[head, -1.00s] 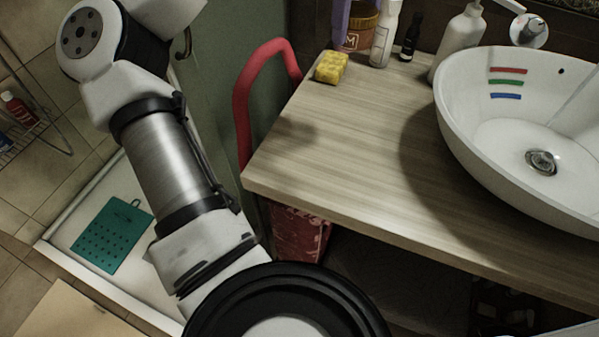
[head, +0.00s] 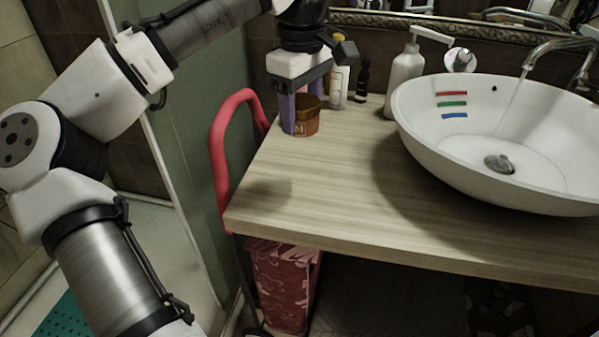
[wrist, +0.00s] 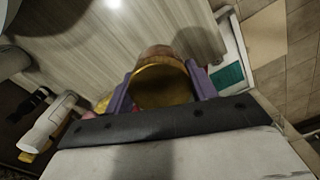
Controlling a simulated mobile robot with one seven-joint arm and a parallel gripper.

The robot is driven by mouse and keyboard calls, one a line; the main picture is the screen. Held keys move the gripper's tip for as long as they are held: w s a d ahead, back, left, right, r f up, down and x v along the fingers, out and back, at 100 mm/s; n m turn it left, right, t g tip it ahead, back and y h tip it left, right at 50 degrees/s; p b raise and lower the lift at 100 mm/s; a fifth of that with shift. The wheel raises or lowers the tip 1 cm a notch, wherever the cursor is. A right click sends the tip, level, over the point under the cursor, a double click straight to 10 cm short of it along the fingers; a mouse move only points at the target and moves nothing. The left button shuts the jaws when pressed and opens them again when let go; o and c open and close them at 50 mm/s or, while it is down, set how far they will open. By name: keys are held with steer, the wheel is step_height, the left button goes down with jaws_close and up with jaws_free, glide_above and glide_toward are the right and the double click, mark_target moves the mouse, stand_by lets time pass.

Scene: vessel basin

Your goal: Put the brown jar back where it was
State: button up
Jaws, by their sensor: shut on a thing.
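The brown jar (head: 306,118) is at the back left of the wooden counter, with a gold-coloured upper part. My gripper (head: 299,112) reaches down from above, and its purple fingers stand on either side of the jar. In the wrist view the jar (wrist: 160,82) sits between both purple fingers (wrist: 161,90), held. The jar looks upright. I cannot tell whether its base touches the counter or is slightly above it.
A white bottle (head: 339,87), a small dark bottle (head: 362,82) and a pump bottle (head: 405,78) stand along the back. The basin (head: 480,165) fills the right side. A red curved handle (head: 222,140) is beside the left edge. The front counter is clear.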

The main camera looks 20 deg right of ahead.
step_height(320, 180, down, 13)
steer(key=shift+r, duration=0.1)
stand_by(0.3)
steer(key=o, duration=1.1)
step_height(320, 180, up, 12)
